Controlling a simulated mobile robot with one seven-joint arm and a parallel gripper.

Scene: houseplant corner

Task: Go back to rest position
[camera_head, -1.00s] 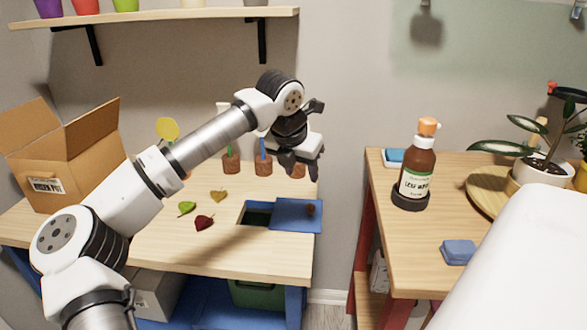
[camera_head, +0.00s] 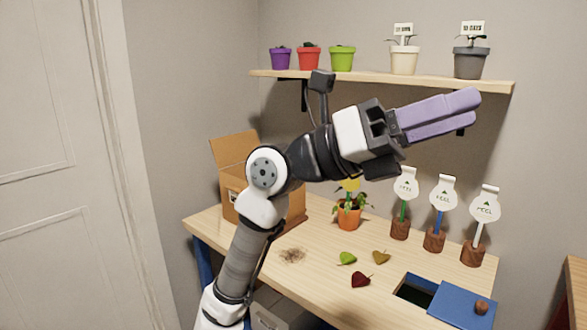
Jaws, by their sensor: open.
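My gripper (camera_head: 472,108) is raised in the middle of the head view, with its purple fingers pointing right. It is open and nothing shows between the fingers. My arm comes up from the bottom and bends at the elbow.
Pots line the shelf, including a green one (camera_head: 342,58). On the table are a cardboard box (camera_head: 237,150), an orange potted plant (camera_head: 349,217), label stakes in wooden bases (camera_head: 434,240), loose leaves (camera_head: 360,280), dirt (camera_head: 292,255) and a blue lid (camera_head: 462,305) beside an opening. A door (camera_head: 60,150) is at left.

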